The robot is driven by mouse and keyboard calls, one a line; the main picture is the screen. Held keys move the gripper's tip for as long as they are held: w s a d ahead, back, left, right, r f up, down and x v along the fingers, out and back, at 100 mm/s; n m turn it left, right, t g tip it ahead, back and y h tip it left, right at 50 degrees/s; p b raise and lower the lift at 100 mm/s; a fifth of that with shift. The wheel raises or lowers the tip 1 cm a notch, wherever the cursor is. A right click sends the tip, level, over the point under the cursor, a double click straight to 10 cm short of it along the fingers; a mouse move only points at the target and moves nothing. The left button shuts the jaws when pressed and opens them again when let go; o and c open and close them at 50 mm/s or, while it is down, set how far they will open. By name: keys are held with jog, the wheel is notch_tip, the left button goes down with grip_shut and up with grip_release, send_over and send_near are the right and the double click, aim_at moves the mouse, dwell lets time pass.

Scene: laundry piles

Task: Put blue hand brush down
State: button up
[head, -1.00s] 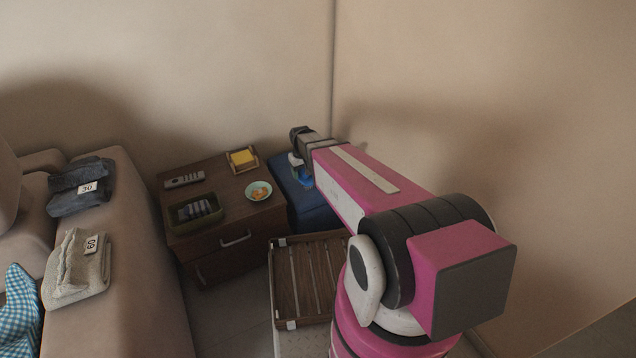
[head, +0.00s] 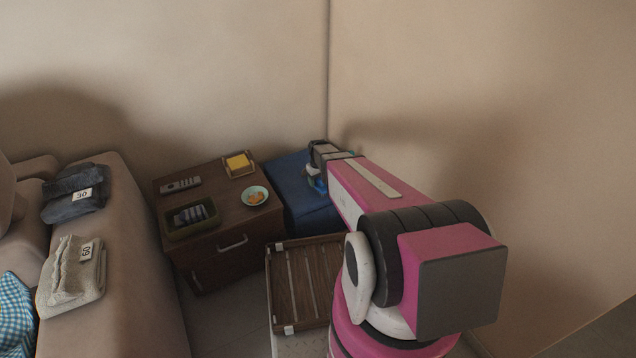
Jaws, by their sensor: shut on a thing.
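My gripper (head: 316,178) is at the far end of my arm, over the blue box-like surface (head: 291,172) in the corner. It is mostly hidden behind my wrist. A small bright blue patch, which appears to be the blue hand brush (head: 319,186), shows at the gripper, and the jaws are shut on it. Most of the brush is hidden. I cannot tell whether it touches the blue surface below.
A brown cabinet (head: 207,273) stands left of the blue surface. On it are a remote (head: 180,185), a green bin (head: 178,233), a bowl (head: 256,196) and a yellow-topped tray (head: 238,163). A slatted wooden rack (head: 305,281) is in front. Walls close the corner.

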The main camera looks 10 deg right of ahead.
jog(key=shift+f, duration=0.55)
jog(key=shift+f, duration=0.1)
jog(key=o, duration=0.8)
jog(key=shift+o, duration=0.2)
notch_tip(320, 180, up, 12)
jog(key=shift+f, duration=0.15)
jog(key=shift+s+r, duration=0.15)
jog(key=shift+r, duration=0.1)
jog(key=s+r+m, duration=0.1)
jog(key=s+r, duration=0.4)
jog(key=s, duration=0.5)
jog(key=s+r+m, duration=0.2)
jog(key=s+r, duration=0.3)
jog(key=s, duration=0.6)
jog(key=shift+m, duration=0.3)
